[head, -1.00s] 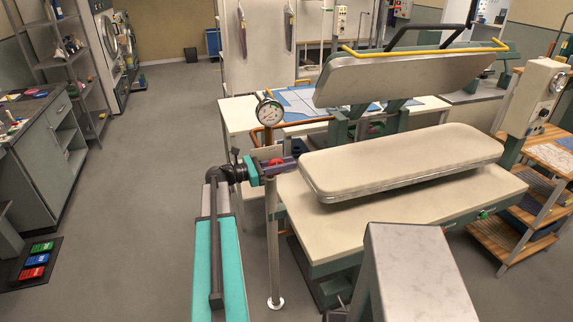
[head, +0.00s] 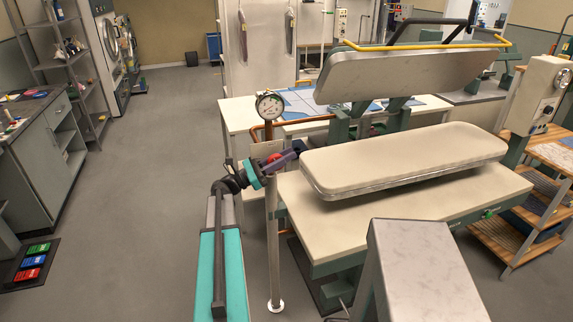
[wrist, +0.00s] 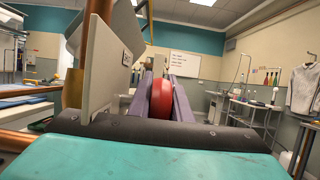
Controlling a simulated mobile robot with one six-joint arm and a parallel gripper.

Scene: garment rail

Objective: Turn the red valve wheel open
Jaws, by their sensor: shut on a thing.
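The red valve wheel (wrist: 161,97) sits between the two purple-grey fingers of my gripper (wrist: 163,90) in the wrist view, seen edge-on. My gripper is shut on it. In the head view the red wheel (head: 274,158) shows only as a small patch, mostly hidden by my gripper (head: 288,156). The gripper reaches in from the left and is tilted, its fingers pointing up and to the right. The wheel is beside a pale plate (head: 266,149) on an upright post, below a round pressure gauge (head: 269,106).
A pressing machine with a padded board (head: 405,158) stands close to the right of my gripper. A copper pipe (head: 304,123) runs behind the gauge. A white table (head: 238,114) stands behind. The floor (head: 140,190) to the left is open.

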